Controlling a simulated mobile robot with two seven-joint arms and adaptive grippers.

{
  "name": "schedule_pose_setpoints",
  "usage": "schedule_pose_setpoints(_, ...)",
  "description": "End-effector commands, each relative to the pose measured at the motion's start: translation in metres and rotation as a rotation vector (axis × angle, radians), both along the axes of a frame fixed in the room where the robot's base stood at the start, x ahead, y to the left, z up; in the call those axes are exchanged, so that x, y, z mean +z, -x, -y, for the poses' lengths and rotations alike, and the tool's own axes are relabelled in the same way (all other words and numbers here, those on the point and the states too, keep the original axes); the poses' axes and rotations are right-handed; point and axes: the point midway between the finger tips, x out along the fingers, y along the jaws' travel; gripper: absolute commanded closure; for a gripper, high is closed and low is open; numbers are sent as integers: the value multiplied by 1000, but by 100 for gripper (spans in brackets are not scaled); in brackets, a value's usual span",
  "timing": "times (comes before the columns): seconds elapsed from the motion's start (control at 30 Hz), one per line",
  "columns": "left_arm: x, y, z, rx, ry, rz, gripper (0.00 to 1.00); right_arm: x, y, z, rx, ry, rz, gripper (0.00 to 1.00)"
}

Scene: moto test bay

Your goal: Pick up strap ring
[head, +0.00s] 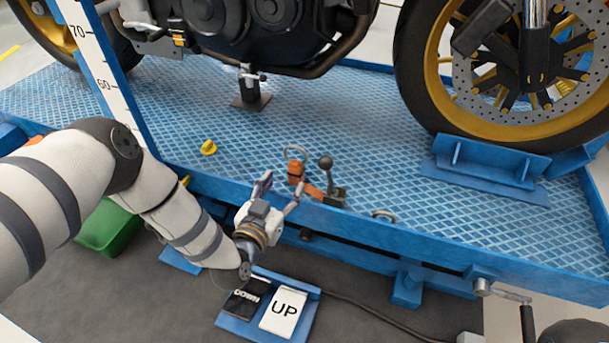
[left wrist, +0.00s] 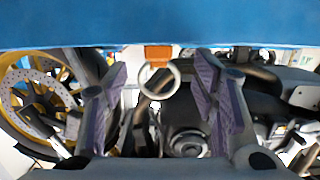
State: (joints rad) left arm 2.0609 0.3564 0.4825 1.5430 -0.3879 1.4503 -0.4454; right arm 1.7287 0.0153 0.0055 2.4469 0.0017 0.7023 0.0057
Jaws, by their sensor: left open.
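The strap ring (head: 296,147) is a pale metal ring on an orange strap end (head: 296,172) at the near edge of the blue lift platform. My left gripper (head: 280,187) is open and empty, just short of the strap and slightly to its left. In the left wrist view the strap ring (left wrist: 178,82) hangs from the orange strap (left wrist: 158,54), framed between the two open fingers (left wrist: 161,95). It appears beyond the fingertips, and no contact is visible.
A black-knobbed lever (head: 326,163) stands right of the strap. Another ring (head: 384,214) lies further right on the platform edge. A yellow piece (head: 208,147) sits to the left. The motorcycle's wheel (head: 500,70) stands behind. UP (head: 284,311) and DOWN (head: 244,300) pedals are below.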

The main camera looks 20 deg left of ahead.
Motion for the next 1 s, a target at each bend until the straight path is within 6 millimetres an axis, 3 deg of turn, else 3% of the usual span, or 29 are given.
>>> schedule_pose_setpoints(0.43,-19,-74,5,-1,2,-9,47,-29,16,1,9,-3,-76,100)
schedule_pose_setpoints(0.7,-14,-83,5,-2,2,-8,47,-28,17,2,9,-4,-80,100)
schedule_pose_setpoints(0.77,-14,-83,5,-3,2,-8,56,-28,17,2,9,-4,-80,100)
schedule_pose_setpoints(0.93,-15,-82,5,-3,2,-8,94,-28,17,2,9,-4,-80,100)
schedule_pose_setpoints(1.0,-15,-82,5,-3,2,-8,100,-28,17,2,9,-4,-80,100)
